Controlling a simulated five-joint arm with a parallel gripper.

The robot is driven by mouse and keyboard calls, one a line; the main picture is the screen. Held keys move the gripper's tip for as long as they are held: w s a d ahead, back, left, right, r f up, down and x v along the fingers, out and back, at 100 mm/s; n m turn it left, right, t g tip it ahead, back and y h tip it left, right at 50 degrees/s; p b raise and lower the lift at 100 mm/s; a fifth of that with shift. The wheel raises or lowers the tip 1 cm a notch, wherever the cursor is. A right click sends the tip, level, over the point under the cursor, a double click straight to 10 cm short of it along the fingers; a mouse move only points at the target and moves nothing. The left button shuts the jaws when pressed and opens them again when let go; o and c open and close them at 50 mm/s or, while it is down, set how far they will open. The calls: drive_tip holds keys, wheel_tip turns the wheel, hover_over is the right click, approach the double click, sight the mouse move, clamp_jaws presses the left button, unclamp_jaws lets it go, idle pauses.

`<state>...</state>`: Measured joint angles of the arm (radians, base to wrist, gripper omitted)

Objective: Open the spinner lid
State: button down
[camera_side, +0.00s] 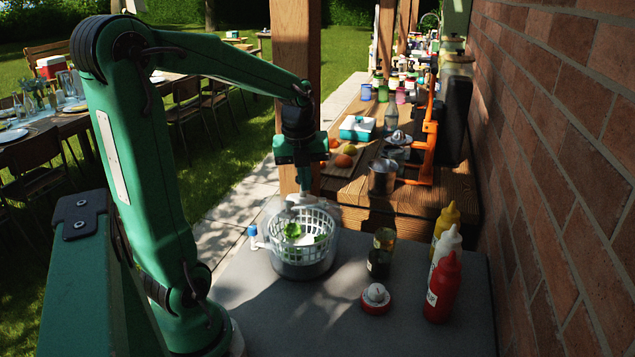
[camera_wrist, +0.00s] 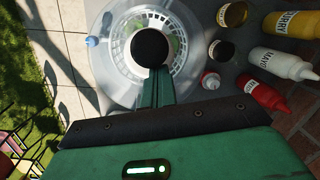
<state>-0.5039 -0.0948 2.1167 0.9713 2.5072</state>
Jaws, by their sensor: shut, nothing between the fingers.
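The salad spinner stands on the grey table in the side view, with a clear bowl (camera_side: 303,271) and a white slotted basket (camera_side: 280,240) holding green leaves (camera_side: 292,230). A small blue piece (camera_side: 252,230) shows at its left; it also shows in the wrist view (camera_wrist: 91,41). My gripper (camera_side: 304,189) is shut and empty, pointing down just above the spinner. In the wrist view, my gripper (camera_wrist: 156,78) reaches to the edge of a dark round knob-like part (camera_wrist: 150,47) over the basket. I cannot tell if they touch. The lid's outline and seating are unclear.
A red-and-white round item (camera_side: 376,298) and dark jars (camera_side: 380,262) stand right of the spinner. Yellow (camera_side: 447,222), white (camera_side: 447,243) and red (camera_side: 441,290) bottles stand near the brick wall (camera_side: 560,150). The table front is clear. A cluttered wooden bench (camera_side: 385,208) lies behind.

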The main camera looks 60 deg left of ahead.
drive_tip(key=w+a+r, duration=0.4)
drive_tip(key=w+a, duration=0.1)
drive_tip(key=shift+w+a, duration=0.4)
drive_tip(key=shift+r, duration=0.1)
idle(0.5)
